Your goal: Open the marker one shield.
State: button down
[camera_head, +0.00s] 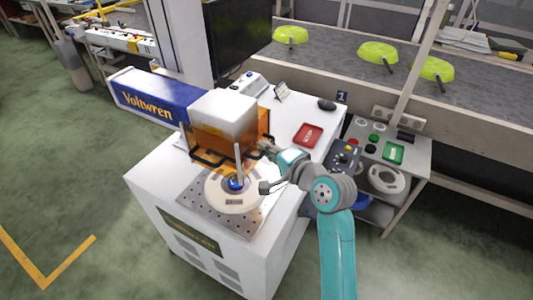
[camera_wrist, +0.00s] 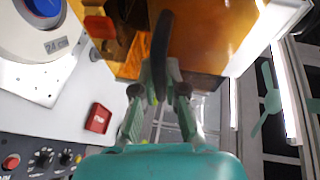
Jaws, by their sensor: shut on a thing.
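The marker (camera_head: 155,98) is a blue and white unit lettered "Voltwren" on a white cabinet, with a white box-shaped head. Its shield (camera_head: 202,137) is see-through orange with a black bar along its lower edge. The orange shield fills the top of the wrist view (camera_wrist: 205,35). My gripper (camera_head: 266,150) is at the shield's right side. In the wrist view my gripper (camera_wrist: 159,92) has its fingers on either side of a black handle (camera_wrist: 161,50) and is shut on it. The fingertip contact is partly hidden by the handle.
A round pale fixture (camera_head: 215,193) with a blue centre sits on a perforated plate (camera_head: 190,212) below the shield. A red tray (camera_head: 308,134) and black mouse (camera_head: 327,104) lie to the right. A side stand (camera_head: 415,165) holds buttons and a green tray. Behind runs a conveyor with green pans (camera_head: 378,52).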

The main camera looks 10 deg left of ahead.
jog(key=c, duration=1.2)
grip_release()
jog(key=v, duration=1.2)
jog(key=s+d+f+t+h, duration=0.2)
jog(key=s+d+f+h, duration=0.3)
jog(key=s+f, duration=0.45)
jog(key=s+d+f+t+h, duration=0.1)
jog(key=s+d+f+h, duration=0.2)
jog(key=s+d+f, duration=0.6)
jog(key=s+d+r+n+h, duration=0.1)
jog(key=s+n, duration=0.1)
jog(key=s, duration=0.5)
jog(key=s+d+r+n+h, duration=0.1)
jog(key=s+n, duration=0.2)
jog(key=s, duration=0.5)
jog(key=s+d+r+n+t+h, duration=0.1)
jog(key=s+d+n, duration=0.1)
jog(key=s, duration=0.6)
jog(key=shift+s+n+h, duration=0.2)
jog(key=shift+n+h, duration=0.1)
